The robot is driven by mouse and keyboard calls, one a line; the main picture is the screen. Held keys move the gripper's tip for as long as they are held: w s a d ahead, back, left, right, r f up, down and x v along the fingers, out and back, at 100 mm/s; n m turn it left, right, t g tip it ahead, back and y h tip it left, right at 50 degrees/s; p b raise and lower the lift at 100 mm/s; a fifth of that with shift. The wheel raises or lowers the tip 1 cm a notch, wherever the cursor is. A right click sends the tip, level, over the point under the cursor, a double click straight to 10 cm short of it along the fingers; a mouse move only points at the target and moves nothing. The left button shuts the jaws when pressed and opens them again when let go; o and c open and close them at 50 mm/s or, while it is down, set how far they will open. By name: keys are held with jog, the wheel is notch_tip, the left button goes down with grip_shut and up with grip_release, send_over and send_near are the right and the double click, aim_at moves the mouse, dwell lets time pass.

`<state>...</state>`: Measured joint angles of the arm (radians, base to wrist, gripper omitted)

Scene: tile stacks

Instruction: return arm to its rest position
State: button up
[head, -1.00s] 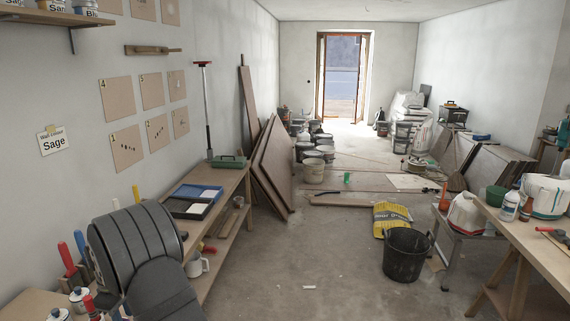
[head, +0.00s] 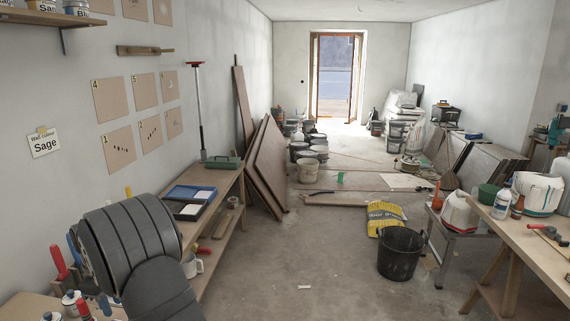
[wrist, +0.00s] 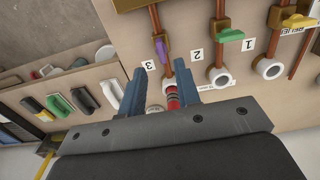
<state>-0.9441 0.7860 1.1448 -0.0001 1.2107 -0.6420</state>
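My arm (head: 130,240) shows as dark grey rounded links at the lower left of the head view. My gripper is not visible in that view. In the wrist view my gripper (wrist: 158,95) has two blue fingers standing apart, and it is open. A red cylindrical part (wrist: 173,97) shows between the fingers, at the lower end of a copper pipe with a purple lever (wrist: 161,50). It seems to lie beyond the fingers, and I see no grip on it. Contact cannot be told.
In the wrist view, a board (wrist: 130,32) carries numbered copper pipes with coloured levers. A bench (head: 226,190) with a blue tray (head: 190,192) stands right of my arm. A black bucket (head: 400,254) is on the floor. The middle floor is mostly clear.

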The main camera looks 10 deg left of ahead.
notch_tip(320, 180, up, 11)
notch_tip(320, 180, down, 18)
jog(key=shift+f, duration=0.1)
jog(key=shift+r+m, duration=0.25)
jog(key=shift+m, duration=0.25)
jog(key=m, duration=0.3)
jog(key=shift+s, duration=0.1)
notch_tip(320, 180, up, 17)
jog(key=f+m, duration=0.2)
jog(key=f, duration=0.1)
jog(key=f+m, duration=0.2)
jog(key=f, duration=0.2)
jog(key=f+m, duration=0.2)
jog(key=f, duration=0.2)
jog(key=shift+a+f+m, duration=0.1)
jog(key=shift+a+m, duration=0.3)
